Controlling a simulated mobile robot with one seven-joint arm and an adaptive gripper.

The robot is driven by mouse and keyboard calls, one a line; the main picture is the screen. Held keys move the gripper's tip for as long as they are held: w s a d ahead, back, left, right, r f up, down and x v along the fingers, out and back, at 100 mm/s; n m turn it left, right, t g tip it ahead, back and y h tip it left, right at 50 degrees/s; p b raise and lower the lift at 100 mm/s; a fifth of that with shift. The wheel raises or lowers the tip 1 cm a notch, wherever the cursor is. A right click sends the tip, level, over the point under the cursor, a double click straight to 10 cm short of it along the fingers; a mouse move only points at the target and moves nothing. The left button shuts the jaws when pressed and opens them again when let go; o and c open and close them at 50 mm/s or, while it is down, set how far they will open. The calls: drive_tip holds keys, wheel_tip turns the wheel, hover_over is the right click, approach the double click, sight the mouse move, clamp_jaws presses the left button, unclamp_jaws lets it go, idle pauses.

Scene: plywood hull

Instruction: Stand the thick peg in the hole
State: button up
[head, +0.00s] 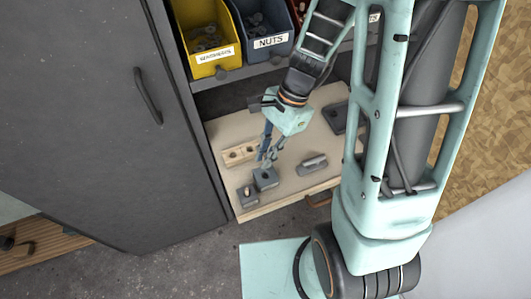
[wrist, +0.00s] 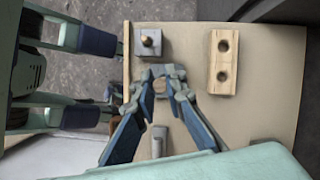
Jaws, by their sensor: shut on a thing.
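My gripper (head: 262,162) reaches down over a dark grey block (head: 265,180) near the bench's front. Its fingers are closed on a peg that is mostly hidden between them, taken to be the thick peg. In the wrist view the gripper (wrist: 164,76) hides most of what lies below it. I cannot tell whether the peg is still in the dark grey block. A pale wooden block (head: 240,154) has two round holes. It also shows at the right in the wrist view (wrist: 223,63). Another grey block (wrist: 141,49) holds an upright brass-coloured peg (wrist: 150,39).
A grey piece with a raised bar (head: 312,164) lies right of my gripper. A dark tray-like piece (head: 338,117) lies further back. Yellow (head: 205,40) and blue (head: 265,30) bins stand on the shelf above. A grey cabinet door (head: 90,110) borders the bench's left.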

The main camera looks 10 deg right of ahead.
drive_tip(key=shift+f+b, duration=2.9)
drive_tip(key=shift+f, duration=0.55)
drive_tip(key=o, duration=0.8)
drive_tip(key=v, duration=1.2)
drive_tip(key=shift+w+d, duration=0.15)
